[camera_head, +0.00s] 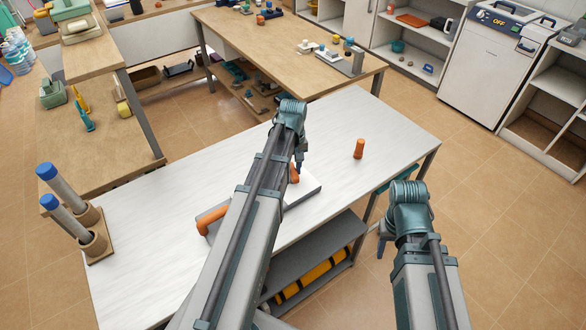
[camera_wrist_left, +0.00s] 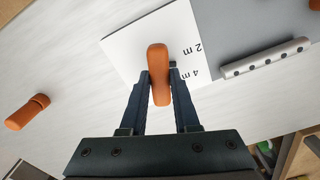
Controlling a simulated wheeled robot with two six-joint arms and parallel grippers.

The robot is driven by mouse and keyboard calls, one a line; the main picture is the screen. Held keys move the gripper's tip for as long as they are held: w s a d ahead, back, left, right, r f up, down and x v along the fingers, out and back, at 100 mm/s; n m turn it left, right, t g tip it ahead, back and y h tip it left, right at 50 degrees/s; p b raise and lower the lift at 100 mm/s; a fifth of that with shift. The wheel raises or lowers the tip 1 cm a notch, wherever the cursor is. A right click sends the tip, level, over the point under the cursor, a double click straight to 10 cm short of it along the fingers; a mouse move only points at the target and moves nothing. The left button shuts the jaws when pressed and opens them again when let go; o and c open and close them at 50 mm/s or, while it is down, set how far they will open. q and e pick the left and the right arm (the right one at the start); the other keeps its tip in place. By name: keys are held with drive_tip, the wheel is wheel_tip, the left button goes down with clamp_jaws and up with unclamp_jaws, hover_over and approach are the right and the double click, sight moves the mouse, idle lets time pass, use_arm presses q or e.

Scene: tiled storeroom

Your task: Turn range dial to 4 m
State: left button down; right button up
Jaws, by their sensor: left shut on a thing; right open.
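The orange range dial (camera_wrist_left: 158,62) stands on a white panel (camera_wrist_left: 120,45) marked "2 m" and "4 m". In the left wrist view both marks lie just right of the dial; "4 m" is partly covered by a finger. I cannot tell which mark the dial points at. My left gripper (camera_wrist_left: 160,88) is shut on the dial, one finger on each side. In the head view the left gripper (camera_head: 298,166) is over the white panel (camera_head: 306,190), and the dial (camera_head: 294,174) is partly hidden. My right gripper (camera_head: 383,238) is empty beyond the table's right edge, its fingers small and dark.
A loose orange peg-like piece (camera_head: 359,148) stands on the white table (camera_head: 150,235) right of the panel. An orange handle (camera_head: 212,220) is left of the panel. Two blue-capped tubes (camera_head: 62,182) stand in a wooden holder at the left end. The table's middle left is clear.

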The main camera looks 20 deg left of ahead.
sight(293, 169)
use_arm(q)
drive_tip(key=m, duration=0.4)
drive_tip(key=shift+m, duration=0.4)
idle(0.4)
drive_tip(key=c, duration=0.6)
unclamp_jaws()
drive_tip(key=shift+c, duration=0.2)
wheel_tip(293, 169, up, 14)
drive_tip(key=p, duration=1.3)
drive_tip(key=shift+p, duration=0.4)
drive_tip(key=shift+f, duration=0.15)
